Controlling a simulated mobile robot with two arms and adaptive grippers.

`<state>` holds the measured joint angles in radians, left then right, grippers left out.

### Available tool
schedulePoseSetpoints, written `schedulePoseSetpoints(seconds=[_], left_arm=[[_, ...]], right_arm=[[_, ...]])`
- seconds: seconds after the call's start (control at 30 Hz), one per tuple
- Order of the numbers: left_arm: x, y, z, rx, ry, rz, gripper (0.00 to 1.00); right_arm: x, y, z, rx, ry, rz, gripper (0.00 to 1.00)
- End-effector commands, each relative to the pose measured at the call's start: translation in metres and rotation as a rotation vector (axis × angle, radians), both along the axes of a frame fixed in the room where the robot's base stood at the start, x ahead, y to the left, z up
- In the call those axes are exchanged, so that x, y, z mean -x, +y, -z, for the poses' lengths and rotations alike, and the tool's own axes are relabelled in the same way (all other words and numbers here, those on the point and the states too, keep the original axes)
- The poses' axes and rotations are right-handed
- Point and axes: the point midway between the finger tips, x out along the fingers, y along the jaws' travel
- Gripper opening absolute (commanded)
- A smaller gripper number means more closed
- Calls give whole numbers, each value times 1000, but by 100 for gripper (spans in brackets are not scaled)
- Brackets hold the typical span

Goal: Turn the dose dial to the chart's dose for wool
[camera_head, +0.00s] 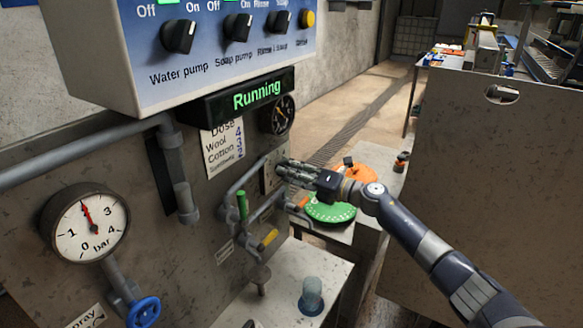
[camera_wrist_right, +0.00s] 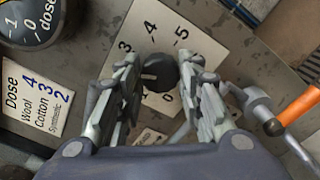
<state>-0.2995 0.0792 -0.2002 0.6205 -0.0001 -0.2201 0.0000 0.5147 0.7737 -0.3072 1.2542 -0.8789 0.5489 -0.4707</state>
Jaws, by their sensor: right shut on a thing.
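The dose dial (camera_wrist_right: 158,72) is a black knob on a pale numbered plate (camera_wrist_right: 168,22) in the right wrist view. The plate shows 3, 4, 5 and 0; fingers cover other marks. A light mark on the knob points left, roughly below the 3. My right gripper (camera_wrist_right: 164,76) is shut on the knob, one finger on each side. In the head view the right gripper (camera_head: 285,170) hides the knob against the machine panel. The dose chart (camera_head: 222,147) reads wool 4, cotton 3, synthetic 2; it also shows in the right wrist view (camera_wrist_right: 45,97). My left gripper is not in view.
A dose gauge (camera_head: 277,115) sits above the plate. Pipes with green and orange valve handles (camera_head: 268,238) are close to the gripper. A display (camera_head: 237,98) reads Running. A large panel (camera_head: 490,180) stands right.

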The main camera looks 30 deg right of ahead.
Motion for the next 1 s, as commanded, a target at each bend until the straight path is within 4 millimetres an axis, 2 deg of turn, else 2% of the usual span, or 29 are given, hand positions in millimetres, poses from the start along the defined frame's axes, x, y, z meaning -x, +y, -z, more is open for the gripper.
schedulePoseSetpoints(seconds=[0.03,0.6,1.0], left_arm=[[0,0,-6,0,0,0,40],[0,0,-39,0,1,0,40],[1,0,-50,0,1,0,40]], right_arm=[[0,-1,-3,-38,23,1,10],[0,-1,-2,-482,284,3,10],[0,-1,0,-663,389,3,10]])
